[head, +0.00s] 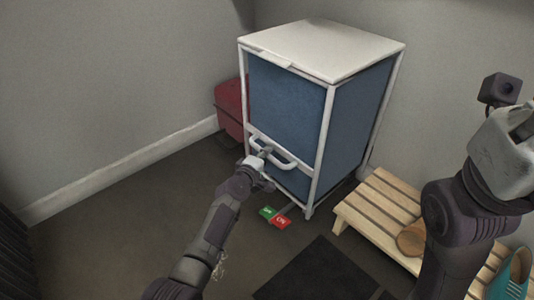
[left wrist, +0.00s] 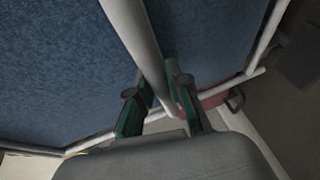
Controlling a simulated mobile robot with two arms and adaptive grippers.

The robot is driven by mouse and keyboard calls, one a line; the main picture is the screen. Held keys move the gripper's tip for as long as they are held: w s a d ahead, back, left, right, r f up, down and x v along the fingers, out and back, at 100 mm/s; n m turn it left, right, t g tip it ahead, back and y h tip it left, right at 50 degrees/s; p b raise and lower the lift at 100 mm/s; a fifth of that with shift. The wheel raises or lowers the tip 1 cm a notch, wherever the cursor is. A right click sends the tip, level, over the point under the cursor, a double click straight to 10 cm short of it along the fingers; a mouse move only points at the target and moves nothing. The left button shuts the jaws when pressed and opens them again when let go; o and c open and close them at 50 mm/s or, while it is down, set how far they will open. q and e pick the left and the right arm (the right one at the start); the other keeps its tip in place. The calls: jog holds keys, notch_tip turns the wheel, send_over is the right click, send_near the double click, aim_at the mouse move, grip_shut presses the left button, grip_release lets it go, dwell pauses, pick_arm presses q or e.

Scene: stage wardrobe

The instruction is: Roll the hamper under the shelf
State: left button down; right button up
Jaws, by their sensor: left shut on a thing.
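The hamper (head: 290,110) is a tall box with blue cloth sides, a white tube frame and a white lid. It stands upright near the room's corner. A white bar handle (head: 284,163) crosses its front low down. My left gripper (head: 264,157) is shut on this handle; in the left wrist view the white bar (left wrist: 143,50) runs between its green-edged fingers (left wrist: 160,98). A green pedal (head: 267,212) and a red pedal (head: 281,222) show at the hamper's foot. My right gripper (head: 516,130) is raised at the right edge, its fingertips not clear. No shelf is recognisable.
A red box (head: 231,107) stands behind the hamper on its left. A slatted wooden bench (head: 375,205) is close on the right, with a brown shoe (head: 411,240) and a teal shoe (head: 512,276). A dark mat (head: 318,272) lies in front. Floor at left is clear.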

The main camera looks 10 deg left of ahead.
pick_arm(q)
jog(key=shift+w+r, duration=0.1)
jog(key=shift+r, duration=0.05)
jog(key=c, duration=1.6)
grip_release()
jog(key=o, duration=0.5)
jog(key=shift+w+d, duration=0.15)
jog(key=shift+d, duration=0.05)
jog(key=v, duration=1.2)
